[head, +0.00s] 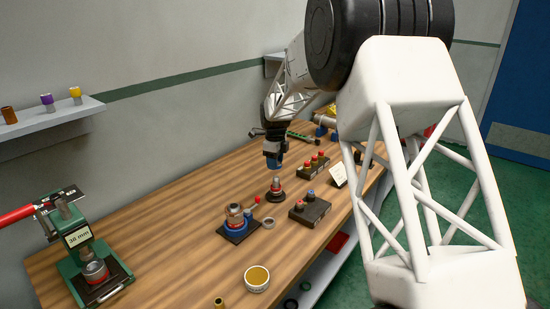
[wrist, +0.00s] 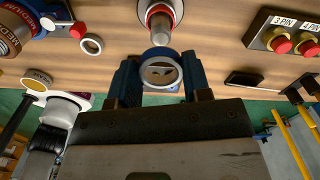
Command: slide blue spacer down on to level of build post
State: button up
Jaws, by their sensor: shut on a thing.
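My gripper (head: 273,153) is above the table in the head view, pointing down. It is shut on the blue spacer (head: 275,164), a short ring. In the wrist view the spacer (wrist: 161,54) sits between the two dark blue fingers of my gripper (wrist: 160,76), its hole facing the camera. The build post (head: 276,183) stands upright on a round black base, with red and pale parts showing. In the head view it is below the spacer, with a gap between them. In the wrist view the post (wrist: 160,22) is just beyond the spacer's rim.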

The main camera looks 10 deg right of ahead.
aim_at(275, 177)
jog(key=shift+f, duration=1.55)
jog(key=shift+f, duration=2.6)
dwell(1.1)
jog(key=o, duration=1)
jog(key=shift+r, duration=0.2)
jog(key=shift+r, duration=3.75)
